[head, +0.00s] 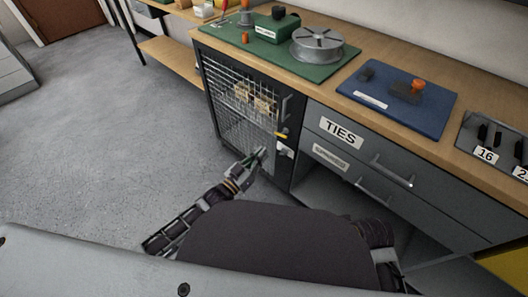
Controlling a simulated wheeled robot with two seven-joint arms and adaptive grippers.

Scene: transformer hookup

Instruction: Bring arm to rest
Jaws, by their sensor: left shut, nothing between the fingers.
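My left gripper (259,155) is shut and empty. It is in front of the lower right part of the mesh cage door (236,105) of the workbench cabinet, near a yellow-and-white latch piece (283,142). I cannot tell whether it touches the door. My left arm (200,208) comes in from the lower left and reaches up to the gripper. My right gripper is not in view; only a dark part of my right arm shows at the lower right, beside my body.
The wooden bench holds a green mat (330,66) with a grey reel (317,43), a blue mat (425,115) with an orange-topped part, and a numbered tray (480,135). A drawer labelled TIES (352,135) is closed. An open space lies below the drawers. Grey floor (90,130) at left is clear.

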